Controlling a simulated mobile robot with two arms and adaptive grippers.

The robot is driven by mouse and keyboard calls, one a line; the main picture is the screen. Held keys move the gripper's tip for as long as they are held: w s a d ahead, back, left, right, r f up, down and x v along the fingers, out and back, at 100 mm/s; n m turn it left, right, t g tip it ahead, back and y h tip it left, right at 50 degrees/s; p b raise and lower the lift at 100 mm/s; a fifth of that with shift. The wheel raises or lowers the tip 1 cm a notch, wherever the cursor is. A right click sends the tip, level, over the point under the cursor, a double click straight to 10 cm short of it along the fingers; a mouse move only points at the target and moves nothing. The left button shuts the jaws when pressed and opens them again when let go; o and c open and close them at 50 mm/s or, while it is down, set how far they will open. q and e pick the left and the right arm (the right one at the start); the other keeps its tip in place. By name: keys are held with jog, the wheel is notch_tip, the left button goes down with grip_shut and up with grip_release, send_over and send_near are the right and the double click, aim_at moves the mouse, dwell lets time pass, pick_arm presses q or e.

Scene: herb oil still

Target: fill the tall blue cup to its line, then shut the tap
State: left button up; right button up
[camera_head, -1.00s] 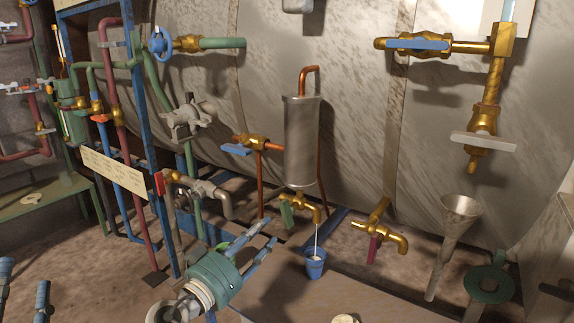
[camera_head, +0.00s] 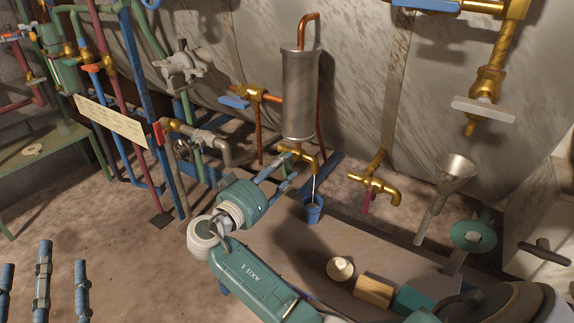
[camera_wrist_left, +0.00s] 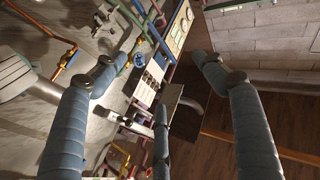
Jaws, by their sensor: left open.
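The blue cup (camera_head: 313,211) stands on the board below a brass tap (camera_head: 298,152). A thin pale stream (camera_head: 314,184) runs from the spout into it. The liquid level and the cup's line are too small to make out. My left gripper (camera_head: 44,262) is open and empty at the lower left, far from the cup. Its spread fingers fill the left wrist view (camera_wrist_left: 160,85).
A second brass tap (camera_head: 374,184) with a magenta handle is right of the cup.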

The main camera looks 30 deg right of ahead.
pick_arm(q)
jog(key=shift+s+r+t, duration=0.35)
jog(key=shift+r+t, duration=0.15)
jog(key=shift+r, duration=0.35)
pick_arm(e)
jog(key=shift+x, duration=1.25)
